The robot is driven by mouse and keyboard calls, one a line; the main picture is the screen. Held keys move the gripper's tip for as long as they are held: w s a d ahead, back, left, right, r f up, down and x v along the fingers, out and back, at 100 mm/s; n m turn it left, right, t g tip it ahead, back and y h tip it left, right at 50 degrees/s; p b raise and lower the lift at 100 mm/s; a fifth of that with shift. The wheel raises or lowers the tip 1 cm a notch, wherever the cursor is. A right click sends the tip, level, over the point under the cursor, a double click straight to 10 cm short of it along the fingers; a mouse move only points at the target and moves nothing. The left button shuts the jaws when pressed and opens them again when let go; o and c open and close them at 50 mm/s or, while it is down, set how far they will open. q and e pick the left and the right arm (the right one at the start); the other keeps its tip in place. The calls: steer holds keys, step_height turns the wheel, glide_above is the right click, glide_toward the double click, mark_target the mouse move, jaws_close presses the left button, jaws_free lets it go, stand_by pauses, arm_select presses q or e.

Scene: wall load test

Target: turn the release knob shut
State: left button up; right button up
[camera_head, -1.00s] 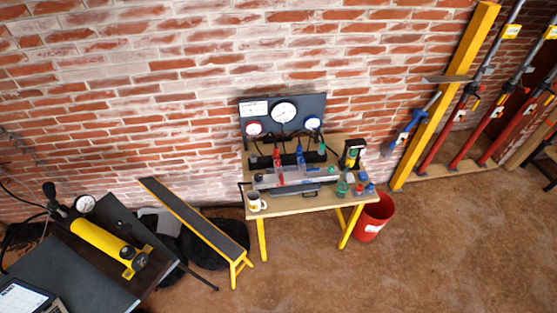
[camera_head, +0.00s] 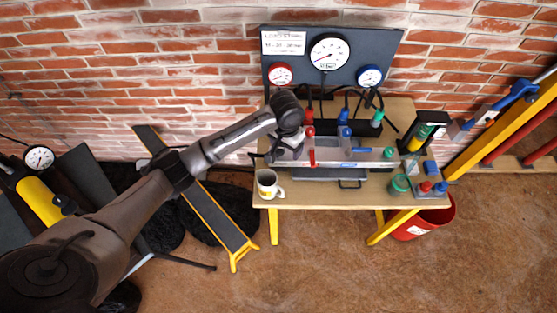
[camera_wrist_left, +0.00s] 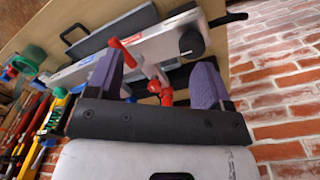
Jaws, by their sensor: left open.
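My left gripper (camera_head: 291,147) is over the left end of a pale metal block (camera_head: 355,156) on the bench. In the left wrist view its two purple-grey fingers are spread apart, with the gap between them (camera_wrist_left: 157,76) open. A red lever valve (camera_wrist_left: 150,75) shows between and beyond the fingers; I cannot tell whether they touch it. A round black knob (camera_wrist_left: 191,42) sits on the end of the metal block, beyond the right finger in that view. I cannot tell if this is the release knob. The gripper hides this end of the block in the head view. My right gripper is not in view.
Blue (camera_head: 344,131) and green (camera_head: 377,118) valves stand behind the block. A gauge panel (camera_head: 297,65) is at the wall. A mug (camera_head: 268,184) stands at the bench's front left. A yellow pump (camera_head: 35,197) is at far left, and a red bucket (camera_head: 432,220) at right.

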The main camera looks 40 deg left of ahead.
mark_target(278, 148)
arm_select(q)
steer(key=w+a+r+n+b, duration=0.1)
steer(key=w+a+n+b, duration=0.3)
steer(key=a, duration=0.3)
steer(key=shift+m, duration=0.7)
step_height(278, 148, down, 12)
steer(key=b, duration=0.3)
steer(key=shift+d+r, duration=0.1)
steer(key=shift+r, duration=0.15)
steer(key=shift+w+f, duration=0.1)
steer(key=shift+f, duration=0.4)
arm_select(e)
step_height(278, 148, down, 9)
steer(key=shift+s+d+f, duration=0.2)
arm_select(q)
steer(key=shift+c, duration=0.4)
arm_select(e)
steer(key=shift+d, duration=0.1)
